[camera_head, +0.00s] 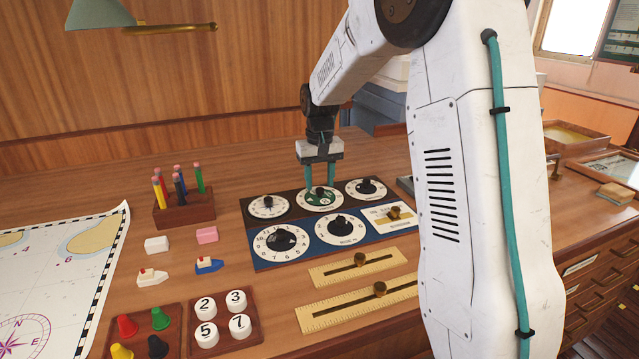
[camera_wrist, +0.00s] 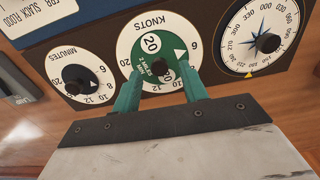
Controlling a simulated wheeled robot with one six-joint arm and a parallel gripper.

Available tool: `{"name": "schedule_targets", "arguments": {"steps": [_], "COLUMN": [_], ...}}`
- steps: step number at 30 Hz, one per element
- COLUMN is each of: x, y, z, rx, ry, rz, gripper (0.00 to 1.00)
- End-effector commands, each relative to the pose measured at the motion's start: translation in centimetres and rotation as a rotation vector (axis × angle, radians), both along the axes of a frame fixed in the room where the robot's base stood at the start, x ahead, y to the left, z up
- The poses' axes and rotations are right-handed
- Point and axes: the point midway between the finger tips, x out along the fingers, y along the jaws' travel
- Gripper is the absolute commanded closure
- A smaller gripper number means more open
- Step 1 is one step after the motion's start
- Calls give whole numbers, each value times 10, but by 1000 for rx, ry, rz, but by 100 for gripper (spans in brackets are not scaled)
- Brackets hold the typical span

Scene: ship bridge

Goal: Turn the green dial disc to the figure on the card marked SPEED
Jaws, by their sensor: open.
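The green dial disc (camera_wrist: 141,57) sits inside a white ring marked KNOTS, on the dark panel. It has a dark knob (camera_wrist: 160,68), a white pointer triangle at its right side in the wrist view, near the 6, and a white spot reading 20. In the head view the disc (camera_head: 320,191) is at the back middle of the panel, partly covered by my fingers. My gripper (camera_wrist: 162,76) is open, with its green fingertips either side of the knob; I cannot tell whether they touch it. I can read no card marked SPEED.
The MINUTES dial (camera_wrist: 79,78) and compass-like dial (camera_wrist: 262,42) flank the disc closely. Blue-panel dials (camera_head: 282,242) and brass sliders (camera_head: 358,266) lie in front. A pencil block (camera_head: 185,214), chart (camera_head: 50,275) and number-peg tray (camera_head: 222,342) lie to the left.

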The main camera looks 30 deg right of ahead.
Motion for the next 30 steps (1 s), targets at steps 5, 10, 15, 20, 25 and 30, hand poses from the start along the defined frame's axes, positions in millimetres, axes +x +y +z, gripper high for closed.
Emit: {"name": "schedule_targets", "arguments": {"steps": [5, 10, 15, 20, 25, 30], "x": [1, 1, 0, 0, 0, -1], "y": [0, 1, 1, 1, 1, 1], "z": [33, 56, 64, 64, 64, 63], "rx": [-1, 0, 0, 0, 0, 1], "ry": [-5, -2, -1, 0, -1, 6], "rz": [0, 1, 1, 1, 1, 0], "gripper": [57, 57, 57, 57, 57, 57]}}
